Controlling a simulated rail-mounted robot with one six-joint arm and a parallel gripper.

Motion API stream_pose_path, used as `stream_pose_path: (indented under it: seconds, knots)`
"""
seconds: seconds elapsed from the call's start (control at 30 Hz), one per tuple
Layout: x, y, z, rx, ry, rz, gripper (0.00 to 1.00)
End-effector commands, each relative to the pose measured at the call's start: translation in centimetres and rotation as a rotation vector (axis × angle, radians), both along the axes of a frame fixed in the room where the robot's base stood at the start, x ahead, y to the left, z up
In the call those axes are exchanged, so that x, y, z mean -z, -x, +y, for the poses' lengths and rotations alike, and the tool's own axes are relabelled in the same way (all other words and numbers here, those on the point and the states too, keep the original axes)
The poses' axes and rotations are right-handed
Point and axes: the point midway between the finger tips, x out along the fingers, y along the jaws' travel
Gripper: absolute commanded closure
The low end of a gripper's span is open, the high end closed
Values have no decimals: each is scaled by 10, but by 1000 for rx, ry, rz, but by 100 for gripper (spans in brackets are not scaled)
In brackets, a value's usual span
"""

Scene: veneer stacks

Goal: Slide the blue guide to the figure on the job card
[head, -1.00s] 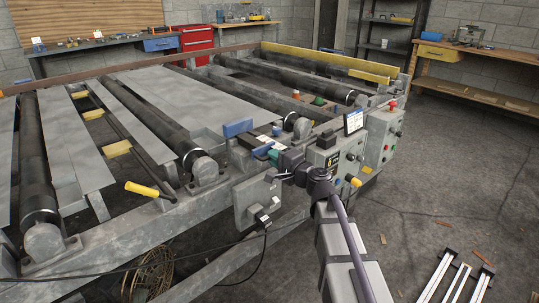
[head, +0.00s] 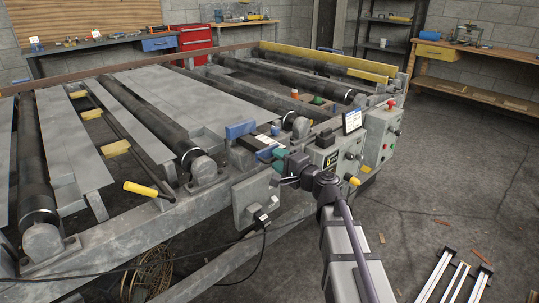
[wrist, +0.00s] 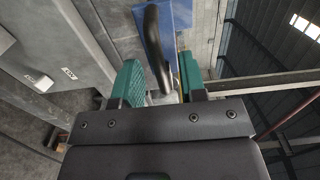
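The blue guide (head: 241,130) stands near the front rail of the roller machine, with a black part beside it. In the wrist view its blue face (wrist: 180,18) is at the top, with a dark curved handle (wrist: 155,45) in front. My gripper (head: 272,157), with green fingers, is just right of the guide's black part. In the wrist view my gripper (wrist: 163,85) is open, with the handle's end in line with the gap and clear space beside both fingers. The job card (head: 352,121) stands on the control box to the right; its figure is too small to read.
The grey control box (head: 376,140) with buttons and a red knob (head: 391,104) is right of my gripper. A yellow-handled lever (head: 141,188) sticks out at the front left.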

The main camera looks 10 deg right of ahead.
Motion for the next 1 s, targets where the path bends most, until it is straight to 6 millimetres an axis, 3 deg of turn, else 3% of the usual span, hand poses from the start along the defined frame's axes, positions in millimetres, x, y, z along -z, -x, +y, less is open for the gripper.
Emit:
stream_pose_path:
  seconds: [0.47,0.83,0.93,1.0]
  knots:
    - [0,53,-31,1,0,0,62]
    - [0,57,-32,-12,1,0,62]
    - [17,67,-20,-101,116,39,62]
    - [44,84,-10,-201,282,113,62]
